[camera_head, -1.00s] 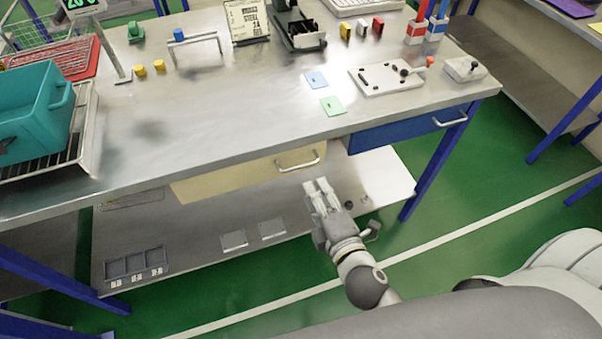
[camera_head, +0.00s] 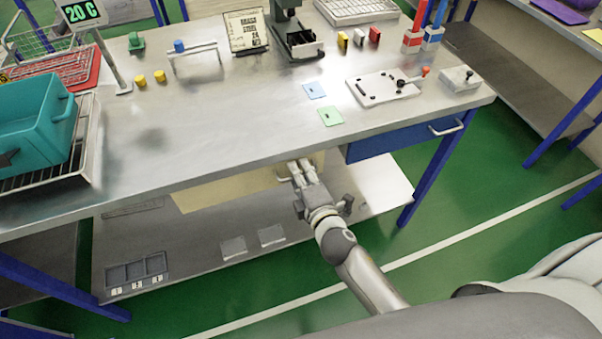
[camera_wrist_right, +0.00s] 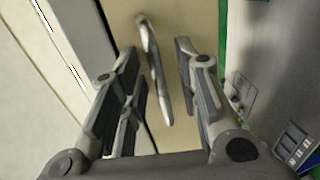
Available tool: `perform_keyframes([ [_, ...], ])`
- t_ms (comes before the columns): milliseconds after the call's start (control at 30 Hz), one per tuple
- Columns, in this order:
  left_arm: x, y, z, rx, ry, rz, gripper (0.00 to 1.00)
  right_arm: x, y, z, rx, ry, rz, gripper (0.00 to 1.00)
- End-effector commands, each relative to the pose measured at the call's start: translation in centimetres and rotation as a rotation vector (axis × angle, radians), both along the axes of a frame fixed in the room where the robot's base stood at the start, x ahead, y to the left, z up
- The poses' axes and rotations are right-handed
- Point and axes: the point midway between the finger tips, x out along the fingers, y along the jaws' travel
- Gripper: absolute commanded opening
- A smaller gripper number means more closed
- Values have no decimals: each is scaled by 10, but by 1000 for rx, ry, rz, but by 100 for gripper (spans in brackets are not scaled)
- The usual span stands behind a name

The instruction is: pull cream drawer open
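The cream drawer (camera_head: 228,188) is under the workbench top, left of the blue drawer, and looks closed. Its metal bar handle (camera_head: 283,178) is partly hidden behind my right gripper (camera_head: 298,168). In the right wrist view the handle (camera_wrist_right: 153,70) stands between the two spread fingers of my right gripper (camera_wrist_right: 158,80), with gaps on both sides. The right gripper is open and empty, facing the cream drawer front (camera_wrist_right: 178,20). My left gripper is not in view.
The blue drawer (camera_head: 395,140) with its handle is to the right. The workbench top (camera_head: 230,120) overhangs the drawers and carries a teal bin (camera_head: 35,115) and a white fixture plate (camera_head: 383,88). A lower shelf (camera_head: 195,240) with small trays lies below.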

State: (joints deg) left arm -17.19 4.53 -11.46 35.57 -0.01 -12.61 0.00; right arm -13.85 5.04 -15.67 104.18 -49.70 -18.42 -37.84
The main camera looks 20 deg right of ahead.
Motion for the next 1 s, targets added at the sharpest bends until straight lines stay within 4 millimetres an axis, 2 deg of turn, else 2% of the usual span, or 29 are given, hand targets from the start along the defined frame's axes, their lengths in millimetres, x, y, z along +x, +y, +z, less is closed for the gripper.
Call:
perform_keyframes([
  [133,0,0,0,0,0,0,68,0,0,0,0,0,0,30],
  [400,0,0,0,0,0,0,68,0,0,0,0,0,0,0],
  [1000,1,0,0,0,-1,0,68,-6,0,-1,0,2,0,0],
])
